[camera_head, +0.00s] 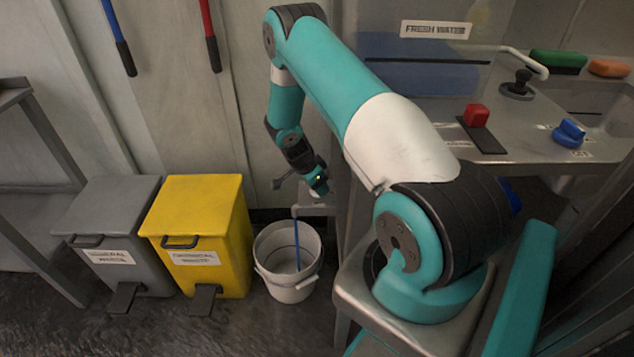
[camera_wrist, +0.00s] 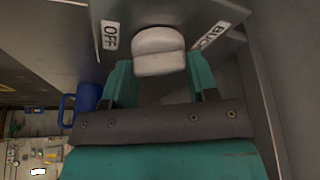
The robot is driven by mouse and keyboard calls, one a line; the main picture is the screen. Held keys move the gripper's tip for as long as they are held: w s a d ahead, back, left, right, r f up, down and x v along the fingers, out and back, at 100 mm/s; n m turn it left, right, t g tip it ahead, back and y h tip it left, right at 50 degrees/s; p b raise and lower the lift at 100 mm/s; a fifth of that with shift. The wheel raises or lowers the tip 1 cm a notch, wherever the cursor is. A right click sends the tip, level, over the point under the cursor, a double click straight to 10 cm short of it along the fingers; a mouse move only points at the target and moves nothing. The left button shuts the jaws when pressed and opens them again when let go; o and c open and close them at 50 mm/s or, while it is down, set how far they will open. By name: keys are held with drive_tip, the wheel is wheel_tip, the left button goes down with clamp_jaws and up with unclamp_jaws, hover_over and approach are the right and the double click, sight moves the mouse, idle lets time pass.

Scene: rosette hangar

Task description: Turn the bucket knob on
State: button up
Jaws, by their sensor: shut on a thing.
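The bucket knob (camera_wrist: 158,50) is pale grey and rounded. In the wrist view it sits under a grey metal panel, between an OFF label (camera_wrist: 109,35) on the left and a partly cut-off label starting "BUC" (camera_wrist: 211,36) on the right. My gripper (camera_wrist: 160,72) has its teal fingers on either side of the knob and is shut on it. In the head view my gripper (camera_head: 318,184) is beside the sink unit, above the white bucket (camera_head: 288,284); the knob is hidden there. A thin blue line (camera_head: 297,245) runs from a grey spout (camera_head: 318,208) into the bucket.
A yellow bin (camera_head: 200,235) and a grey bin (camera_head: 105,230) stand left of the bucket. On the counter right of my arm are a red knob (camera_head: 476,115), a blue knob (camera_head: 569,132) and a tap (camera_head: 518,82). A blue object (camera_wrist: 86,100) shows left of my gripper.

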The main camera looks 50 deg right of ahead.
drive_tip(key=n+t, duration=0.1)
drive_tip(key=n, duration=0.2)
drive_tip(key=n+t, duration=0.1)
drive_tip(key=n, duration=0.2)
drive_tip(key=shift+n+t+p, duration=0.3)
drive_tip(key=shift+p, duration=0.1)
drive_tip(key=n+t, duration=0.1)
drive_tip(key=n, duration=0.1)
drive_tip(key=n+t, duration=0.1)
drive_tip(key=n, duration=0.2)
drive_tip(key=shift+d+y+p, duration=0.1)
drive_tip(key=shift+y+p, duration=0.2)
drive_tip(key=shift+y, duration=0.1)
drive_tip(key=shift+n, duration=0.4)
drive_tip(key=o, duration=0.9)
drive_tip(key=shift+o, duration=0.2)
drive_tip(key=shift+s+r, duration=0.1)
drive_tip(key=p+v, duration=0.2)
drive_tip(key=v, duration=1.5)
drive_tip(key=shift+r, duration=0.15)
